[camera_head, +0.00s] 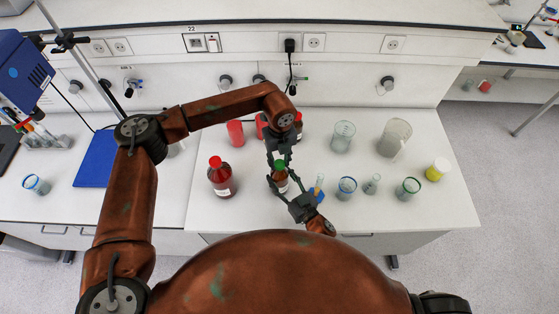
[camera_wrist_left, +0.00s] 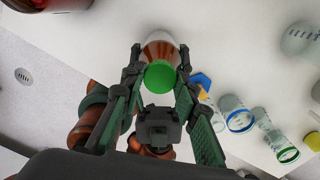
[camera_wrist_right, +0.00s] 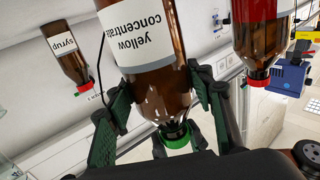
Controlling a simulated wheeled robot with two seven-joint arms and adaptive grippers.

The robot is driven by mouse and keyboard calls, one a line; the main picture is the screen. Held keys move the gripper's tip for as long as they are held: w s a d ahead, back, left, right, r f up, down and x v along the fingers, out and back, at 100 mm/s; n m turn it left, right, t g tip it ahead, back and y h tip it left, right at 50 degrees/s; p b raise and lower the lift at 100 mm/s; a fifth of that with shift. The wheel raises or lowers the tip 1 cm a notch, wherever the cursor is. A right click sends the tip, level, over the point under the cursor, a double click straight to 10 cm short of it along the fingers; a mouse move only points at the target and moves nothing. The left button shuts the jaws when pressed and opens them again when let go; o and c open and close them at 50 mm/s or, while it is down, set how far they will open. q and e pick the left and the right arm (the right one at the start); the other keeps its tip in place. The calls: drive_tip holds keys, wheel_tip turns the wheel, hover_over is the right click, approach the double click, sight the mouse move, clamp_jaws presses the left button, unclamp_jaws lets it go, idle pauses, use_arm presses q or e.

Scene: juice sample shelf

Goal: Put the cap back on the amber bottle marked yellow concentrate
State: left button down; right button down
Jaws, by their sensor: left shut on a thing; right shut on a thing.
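The amber bottle (camera_wrist_right: 160,85) stands on the bench with its white "yellow concentrate" label facing the right wrist camera. A green cap (camera_wrist_right: 175,137) is at its mouth; I cannot tell how firmly it sits. My right gripper (camera_wrist_right: 165,100) is shut around the bottle's body. My left gripper (camera_head: 280,163) reaches down from above and is shut on the green cap, which also shows in the left wrist view (camera_wrist_left: 160,77). In the head view the grippers partly hide the bottle (camera_head: 281,181).
A large red-capped bottle (camera_head: 221,178) stands left of the grippers. Red containers (camera_head: 235,133) and another bottle are behind. A syrup bottle (camera_wrist_right: 65,55) shows in the right wrist view. Glass beakers (camera_head: 347,187) and a yellow-lidded jar (camera_head: 437,170) stand to the right.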

use_arm(q)
drive_tip(key=m, duration=2.3)
drive_tip(key=shift+m, duration=0.4)
drive_tip(key=m, duration=0.3)
drive_tip(key=shift+m, duration=0.4)
drive_tip(key=m, duration=0.9)
drive_tip(key=c, duration=1.5)
unclamp_jaws()
drive_tip(key=shift+f, duration=0.1)
